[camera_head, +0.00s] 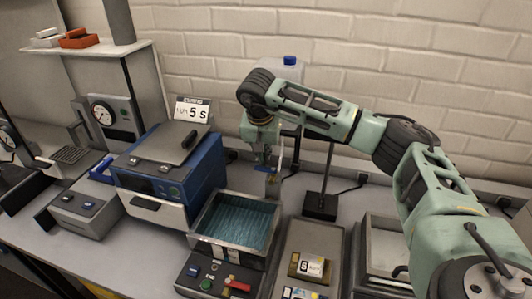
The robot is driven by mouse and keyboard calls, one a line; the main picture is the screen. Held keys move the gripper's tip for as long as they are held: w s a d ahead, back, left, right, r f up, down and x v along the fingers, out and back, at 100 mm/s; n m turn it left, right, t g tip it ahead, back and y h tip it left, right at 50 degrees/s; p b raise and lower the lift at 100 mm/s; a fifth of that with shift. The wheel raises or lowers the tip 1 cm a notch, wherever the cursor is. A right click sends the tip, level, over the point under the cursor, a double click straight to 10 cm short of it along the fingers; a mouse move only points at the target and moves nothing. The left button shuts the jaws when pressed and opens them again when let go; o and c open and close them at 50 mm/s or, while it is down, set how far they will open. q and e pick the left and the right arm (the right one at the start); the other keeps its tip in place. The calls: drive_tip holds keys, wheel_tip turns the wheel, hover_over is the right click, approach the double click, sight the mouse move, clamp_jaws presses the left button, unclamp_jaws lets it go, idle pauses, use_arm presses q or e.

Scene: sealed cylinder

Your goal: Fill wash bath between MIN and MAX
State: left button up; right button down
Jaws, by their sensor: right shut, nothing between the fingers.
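The wash bath (275,225) is an open metal tub in the middle of the bench, with rippled blue-green liquid (236,222) inside. Its MIN and MAX marks cannot be made out. My right gripper (269,182) points down above the bath's back right edge. It is shut and empty. A control panel (213,283) with a green button, a black knob and a red lever sits in front of the bath. My left gripper is not in view.
A blue and white machine (160,180) stands left of the bath, with a "5 s" card (192,110) behind. A translucent container with a blue cap (290,60) is behind my right arm. A black stand (320,206) and a second metal basin (385,240) are right.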

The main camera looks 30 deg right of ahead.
sight(255, 167)
drive_tip(key=shift+a+n, duration=0.15)
drive_tip(key=shift+n, duration=0.15)
drive_tip(key=a+n+b, duration=0.1)
drive_tip(key=n, duration=0.1)
drive_tip(key=s+a+n+y+b, duration=0.1)
drive_tip(key=n+b, duration=0.1)
drive_tip(key=a+n+t+y+b, duration=0.1)
drive_tip(key=a+n, duration=0.1)
drive_tip(key=shift+s+f+n, duration=0.15)
drive_tip(key=shift+s+n, duration=0.1)
drive_tip(key=shift+n, duration=0.05)
drive_tip(key=shift+s+a+n+y+b, duration=0.15)
drive_tip(key=shift+s+a+n+b, duration=0.2)
drive_tip(key=shift+s+b, duration=0.25)
drive_tip(key=shift+s+a+n+y+b, duration=0.15)
drive_tip(key=shift+s+a+n+b, duration=0.2)
drive_tip(key=shift+b, duration=0.35)
drive_tip(key=shift+s, duration=0.1)
drive_tip(key=shift+d, duration=0.15)
